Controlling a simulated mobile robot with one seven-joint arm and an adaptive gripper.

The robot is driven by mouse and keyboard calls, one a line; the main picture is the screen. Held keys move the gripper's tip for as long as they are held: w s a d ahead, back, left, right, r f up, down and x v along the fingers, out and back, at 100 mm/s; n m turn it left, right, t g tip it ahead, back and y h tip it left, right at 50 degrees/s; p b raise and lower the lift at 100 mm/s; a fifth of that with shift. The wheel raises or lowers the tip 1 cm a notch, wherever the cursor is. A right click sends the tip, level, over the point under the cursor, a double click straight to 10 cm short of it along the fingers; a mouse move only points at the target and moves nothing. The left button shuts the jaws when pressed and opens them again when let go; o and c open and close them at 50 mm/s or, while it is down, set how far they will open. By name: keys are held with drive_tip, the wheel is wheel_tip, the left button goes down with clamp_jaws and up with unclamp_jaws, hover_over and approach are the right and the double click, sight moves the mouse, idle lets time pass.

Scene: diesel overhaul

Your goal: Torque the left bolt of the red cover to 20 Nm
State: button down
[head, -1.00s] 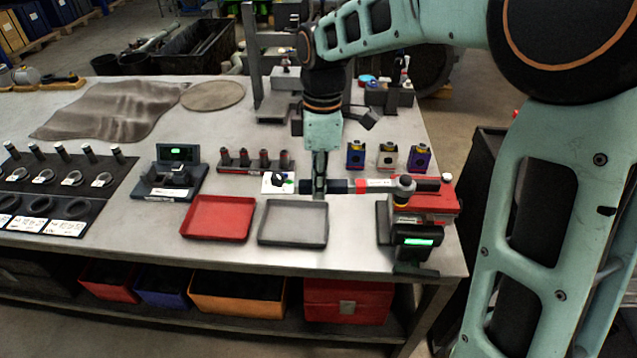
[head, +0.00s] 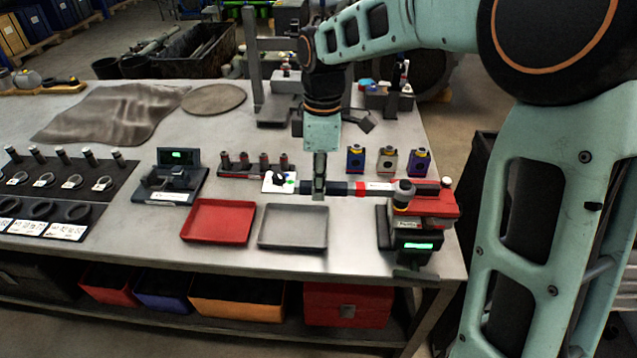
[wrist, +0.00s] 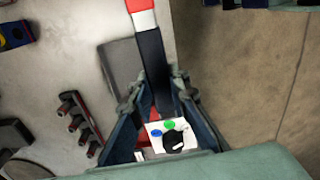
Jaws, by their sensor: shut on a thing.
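My gripper (head: 318,190) is shut on the dark handle of a torque wrench (head: 378,187), seen at the table's right side. The wrench lies roughly level, with a red band and a pale shaft. Its round head (head: 403,190) is over the left part of the red cover (head: 436,204) and hides the left bolt. Another bolt top (head: 447,183) shows at the right. In the wrist view the dark handle (wrist: 155,65) runs between my fingers (wrist: 157,92). Whether the wrench is fully seated cannot be told.
A small display (head: 416,246) glows green in front of the cover. A grey tray (head: 294,245) and a red tray (head: 218,239) lie left of it. A white card (head: 276,190) with coloured spots is by my gripper. Several colored blocks (head: 387,160) stand behind the wrench.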

drive_tip(key=shift+w+r, duration=0.15)
drive_tip(key=shift+w, duration=0.1)
drive_tip(key=shift+w, duration=0.35)
drive_tip(key=shift+w+m+p, duration=0.35)
drive_tip(key=shift+w+m, duration=0.1)
drive_tip(key=shift+m, duration=0.05)
drive_tip(key=shift+w, duration=0.15)
drive_tip(key=shift+w+m, duration=0.3)
idle(0.4)
drive_tip(key=shift+w+d+m+p, duration=0.1)
drive_tip(key=shift+w+m+p, duration=0.25)
drive_tip(key=shift+w, duration=0.1)
drive_tip(key=shift+w, duration=0.1)
